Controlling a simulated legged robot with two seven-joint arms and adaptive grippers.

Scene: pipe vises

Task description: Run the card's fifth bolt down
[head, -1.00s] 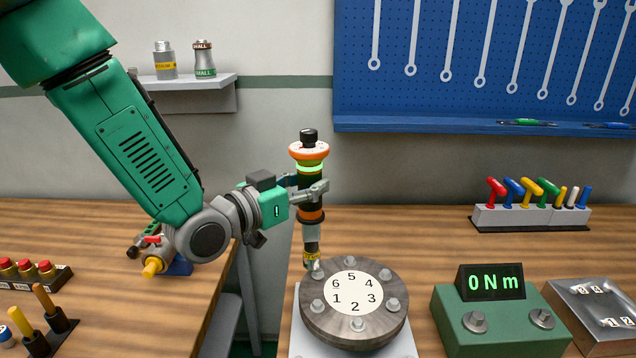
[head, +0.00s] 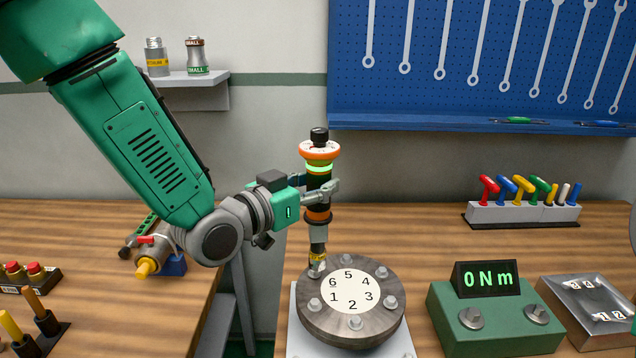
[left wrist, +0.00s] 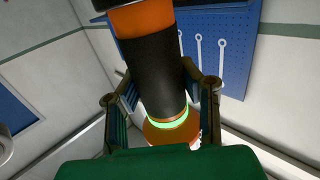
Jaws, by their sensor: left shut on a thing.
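My left gripper (head: 322,190) is shut on the driver (head: 318,212), a black and orange tool with a lit green ring, held upright. In the left wrist view the driver (left wrist: 150,75) stands between the fingers. Its yellow-banded socket end (head: 317,260) is at the upper-left bolt (head: 315,273), beside the number 6, and largely hides it; I cannot tell whether it is fully seated. The round steel flange (head: 330,327) has a white dial (head: 352,291) numbered 1 to 6, with bolts around its rim. My right gripper is not in view.
A green torque display (head: 490,318) reads 0 Nm at the right. Beside it is a metal tray (head: 560,300) with numbered tags. A rack of coloured-handled tools (head: 522,213) stands behind.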

